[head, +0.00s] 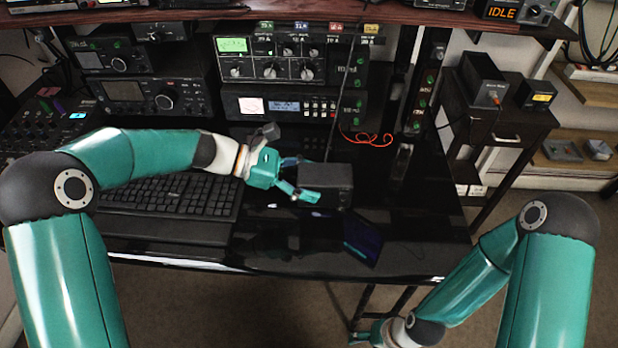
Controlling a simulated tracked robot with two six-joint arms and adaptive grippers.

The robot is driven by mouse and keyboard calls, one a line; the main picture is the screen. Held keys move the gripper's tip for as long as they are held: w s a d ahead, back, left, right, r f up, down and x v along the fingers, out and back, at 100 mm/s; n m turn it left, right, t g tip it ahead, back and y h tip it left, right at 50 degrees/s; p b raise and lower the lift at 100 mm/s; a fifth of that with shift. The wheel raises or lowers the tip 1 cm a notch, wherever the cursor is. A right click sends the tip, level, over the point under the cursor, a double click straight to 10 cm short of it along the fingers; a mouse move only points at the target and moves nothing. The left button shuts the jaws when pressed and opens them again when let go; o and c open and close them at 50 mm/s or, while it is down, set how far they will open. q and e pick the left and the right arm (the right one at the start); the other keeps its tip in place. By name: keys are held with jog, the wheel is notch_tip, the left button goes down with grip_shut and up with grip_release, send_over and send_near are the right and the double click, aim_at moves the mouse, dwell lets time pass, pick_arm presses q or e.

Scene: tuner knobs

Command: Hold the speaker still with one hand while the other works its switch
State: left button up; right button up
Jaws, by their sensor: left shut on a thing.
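The speaker (327,182) is a small black box on the glossy black desk, just right of the keyboard. My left gripper (303,178) reaches in from the left and is shut on the speaker at its left end. One finger shows at the front and one behind. I cannot make out the speaker's switch in this view. My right gripper (364,335) hangs low at the bottom edge, in front of and below the desk, away from the speaker. It is partly cut off, and its finger opening cannot be seen.
A black keyboard (170,195) lies under my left arm. A dark tablet-like screen (362,240) lies in front of the speaker. Radio units (285,60) stand behind, with an orange cable (367,139) on the desk. The desk's front right is mostly clear.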

pick_arm(q)
jog(key=shift+f+b, duration=1.65)
jog(key=shift+f, duration=1.2)
jog(key=shift+f, duration=0.15)
